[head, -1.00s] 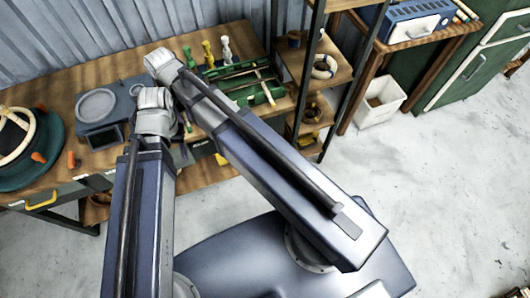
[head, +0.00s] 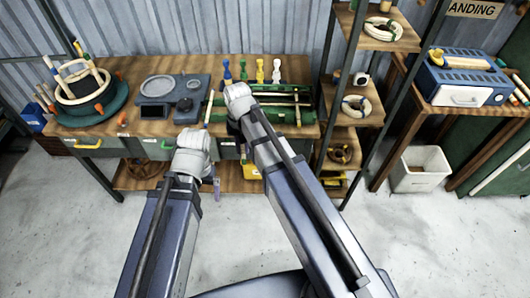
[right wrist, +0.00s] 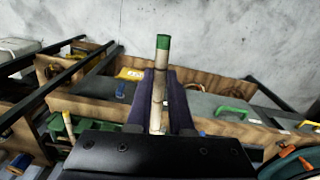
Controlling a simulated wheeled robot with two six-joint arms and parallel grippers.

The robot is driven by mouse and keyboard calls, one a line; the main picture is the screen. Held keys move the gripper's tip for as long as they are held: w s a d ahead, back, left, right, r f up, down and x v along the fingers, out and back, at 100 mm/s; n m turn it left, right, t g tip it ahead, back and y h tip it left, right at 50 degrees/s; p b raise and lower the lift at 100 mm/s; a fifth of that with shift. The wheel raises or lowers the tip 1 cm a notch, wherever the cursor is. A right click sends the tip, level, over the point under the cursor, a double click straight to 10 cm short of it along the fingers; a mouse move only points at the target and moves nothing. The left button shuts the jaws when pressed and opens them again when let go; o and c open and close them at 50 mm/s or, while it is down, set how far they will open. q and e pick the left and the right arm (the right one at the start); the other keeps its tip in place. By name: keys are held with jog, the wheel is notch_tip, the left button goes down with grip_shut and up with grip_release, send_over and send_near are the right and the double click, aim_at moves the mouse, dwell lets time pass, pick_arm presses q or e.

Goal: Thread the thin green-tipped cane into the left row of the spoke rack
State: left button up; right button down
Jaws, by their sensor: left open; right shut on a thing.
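The thin cane (right wrist: 161,88) stands upright in the right wrist view, its green tip (right wrist: 163,42) at the top. My right gripper (right wrist: 160,115) is shut on it between purple fingers. In the head view my right wrist hides that gripper and most of the cane. A long green holder (head: 305,115) with slotted rows, probably the spoke rack, lies on the bench beside my right wrist. My left gripper (head: 213,187) shows only partly, low in front of the bench edge, open and with nothing seen in it.
A grey device (head: 160,88) and a round green base with a basket frame (head: 85,112) sit left on the bench. Coloured pegs (head: 243,70) stand behind the green holder. A shelf (head: 345,118) stands right of the bench. A white bin (head: 420,168) is on the floor.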

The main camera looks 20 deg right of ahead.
pick_arm(q)
jog(key=shift+o, duration=0.5)
notch_tip(320, 180, down, 2)
jog(key=shift+s+f+b, duration=0.15)
jog(key=shift+b, duration=0.6)
pick_arm(e)
jog(key=d+f+m, duration=0.1)
jog(key=d+f, duration=0.1)
jog(key=d, duration=0.5)
jog(key=shift+w+d+f, duration=0.15)
jog(key=shift+d+f, duration=0.05)
jog(key=shift+d, duration=0.15)
pick_arm(q)
jog(key=shift+f, duration=0.15)
notch_tip(320, 180, down, 6)
jog(key=b, duration=0.6)
pick_arm(e)
notch_tip(320, 180, down, 6)
jog(key=w, duration=0.1)
jog(key=shift+w+d, duration=0.15)
